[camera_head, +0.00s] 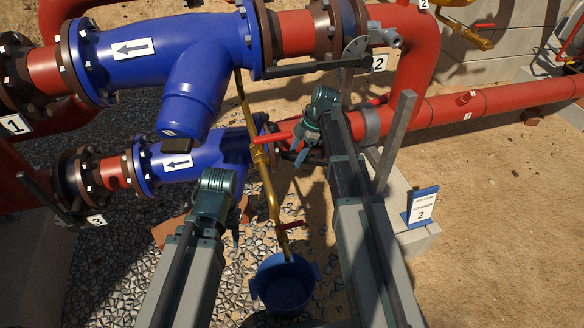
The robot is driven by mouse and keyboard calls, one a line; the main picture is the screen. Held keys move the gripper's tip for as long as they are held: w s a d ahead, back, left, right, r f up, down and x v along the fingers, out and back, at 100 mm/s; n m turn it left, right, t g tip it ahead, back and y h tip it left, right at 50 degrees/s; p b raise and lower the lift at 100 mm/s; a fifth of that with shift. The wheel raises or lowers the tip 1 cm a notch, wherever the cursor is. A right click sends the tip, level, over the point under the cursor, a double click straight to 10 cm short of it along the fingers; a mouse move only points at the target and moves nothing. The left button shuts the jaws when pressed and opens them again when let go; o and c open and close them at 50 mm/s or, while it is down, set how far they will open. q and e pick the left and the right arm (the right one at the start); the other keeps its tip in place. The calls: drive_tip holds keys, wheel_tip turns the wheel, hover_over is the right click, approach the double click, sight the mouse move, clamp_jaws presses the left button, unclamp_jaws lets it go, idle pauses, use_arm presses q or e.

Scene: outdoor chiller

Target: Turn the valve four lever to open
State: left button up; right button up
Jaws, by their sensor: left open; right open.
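No tag reading 4 is legible, so I cannot tell for sure which lever is valve four's. A red lever (275,137) sits on the thin brass pipe (262,165), just left of my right gripper (303,150). That gripper is open near the lower pipe; I cannot tell if it touches anything.
A black lever (315,66) is beside tag 2 (379,63). Another dark lever (45,195) is near tag 3 (97,220). A small red lever (291,225) is above a blue bucket (284,285). A blue sign (421,207) stands right. Sandy ground (490,240) there is clear.

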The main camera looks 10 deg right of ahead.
drive_tip(key=b+x, duration=0.2)
drive_tip(key=x, duration=0.1)
drive_tip(key=shift+f, duration=0.2)
drive_tip(key=shift+c, duration=0.2)
clamp_jaws()
idle(1.1)
